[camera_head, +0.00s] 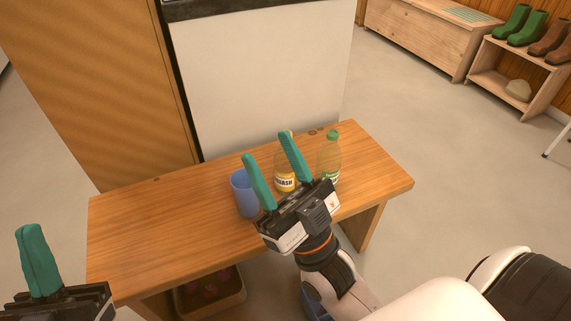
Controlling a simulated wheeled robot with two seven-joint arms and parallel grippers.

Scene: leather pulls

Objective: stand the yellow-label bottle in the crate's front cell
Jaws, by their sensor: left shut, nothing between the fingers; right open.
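The yellow-label bottle (284,183) stands upright on the wooden bench, partly hidden behind my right gripper. My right gripper (269,148) is open, with its two teal fingers apart and pointing toward the bench's far side. In the picture the bottle shows between and beyond these fingers; I cannot tell how close they are to it. My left gripper (34,232) is at the lower left, off the bench, shut and empty. No crate with cells can be made out in this view.
A blue cup (244,194) stands left of the bottle, and a green-capped bottle (329,156) stands to its right. The bench's left half (150,225) is clear. A box (212,294) with dark reddish contents sits below the bench. A blue thing, mostly hidden, shows beside my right arm.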

